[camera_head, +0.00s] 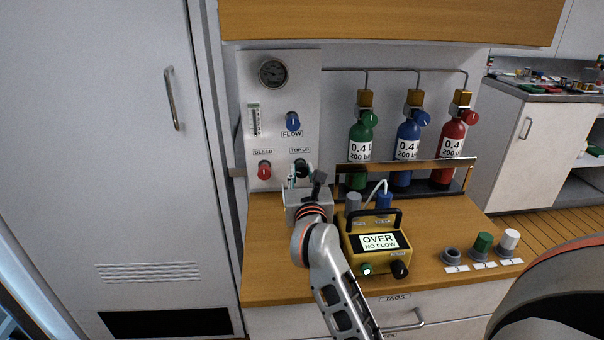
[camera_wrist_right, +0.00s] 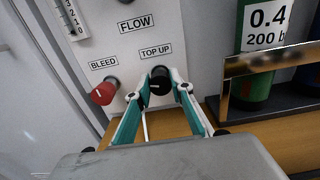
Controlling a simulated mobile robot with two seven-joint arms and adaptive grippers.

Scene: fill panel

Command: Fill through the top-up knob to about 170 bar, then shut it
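The black TOP UP knob (camera_wrist_right: 160,80) sits low on the white panel (camera_head: 283,100). My right gripper (camera_wrist_right: 161,76) reaches it with one finger on each side, and the fingertips appear closed on its sides. In the head view, the right gripper (camera_head: 301,173) partly covers the knob. The round pressure gauge (camera_head: 273,73) is at the panel's top; its reading is too small to make out. The yellow meter (camera_head: 356,267) displays "OVER NO FLOW". My left gripper is not in view.
The red BLEED knob (camera_wrist_right: 104,91) is close left of the gripper, and the blue FLOW knob (camera_head: 293,121) is above. Green (camera_head: 360,146), blue (camera_head: 407,145) and red (camera_head: 453,140) bottles stand right behind a rail. Small caps (camera_head: 482,243) sit at the counter's front right.

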